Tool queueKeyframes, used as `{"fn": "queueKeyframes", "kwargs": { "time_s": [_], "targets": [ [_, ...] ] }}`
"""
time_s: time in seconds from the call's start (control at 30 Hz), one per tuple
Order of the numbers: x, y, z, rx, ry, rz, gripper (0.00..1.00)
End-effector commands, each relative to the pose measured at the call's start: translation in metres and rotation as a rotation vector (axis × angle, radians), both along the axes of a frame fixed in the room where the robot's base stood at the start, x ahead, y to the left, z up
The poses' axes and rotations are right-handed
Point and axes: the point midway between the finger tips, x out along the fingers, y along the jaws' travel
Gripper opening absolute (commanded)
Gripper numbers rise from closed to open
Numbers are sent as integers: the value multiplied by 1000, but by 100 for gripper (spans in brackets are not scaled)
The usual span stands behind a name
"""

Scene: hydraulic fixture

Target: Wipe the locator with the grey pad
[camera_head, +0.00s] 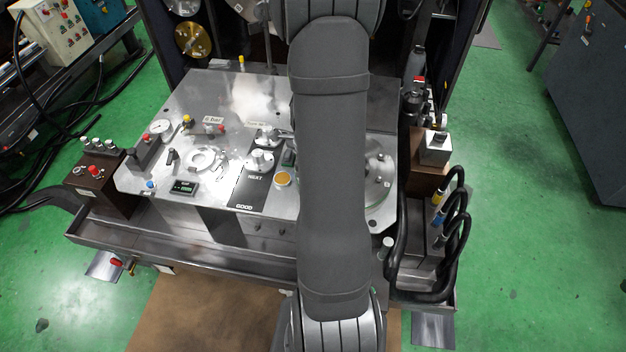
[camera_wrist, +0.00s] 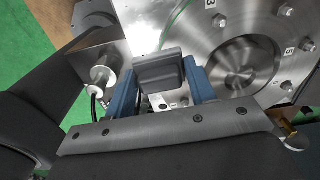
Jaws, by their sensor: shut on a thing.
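In the wrist view my gripper (camera_wrist: 160,82) has its two blue fingers closed on a dark grey block, the grey pad (camera_wrist: 160,72). The pad is held above or against shiny metal; I cannot tell whether it touches. Right of it is a large round metal plate (camera_wrist: 205,50) with a central hub, bolts and number labels. Part of this round plate (camera_head: 383,185) shows in the head view to the right of my arm. A bright metal ring (camera_head: 205,159) lies at the left of the fixture top. I cannot tell which part is the locator. My arm hides the gripper in the head view.
Black hoses (camera_head: 455,230) loop at the right. A metal cylinder (camera_wrist: 103,77) stands left of my fingers.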

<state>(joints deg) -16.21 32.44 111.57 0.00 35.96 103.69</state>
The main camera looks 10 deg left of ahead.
Motion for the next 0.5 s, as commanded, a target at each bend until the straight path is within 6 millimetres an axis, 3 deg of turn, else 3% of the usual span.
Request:
{"fn": "queueKeyframes", "kwargs": {
  "time_s": [0.3,0.5],
  "targets": [
    [85,100,-4,1,-2,222,25],
    [123,176,-8,1,0,373,25]
  ]
}}
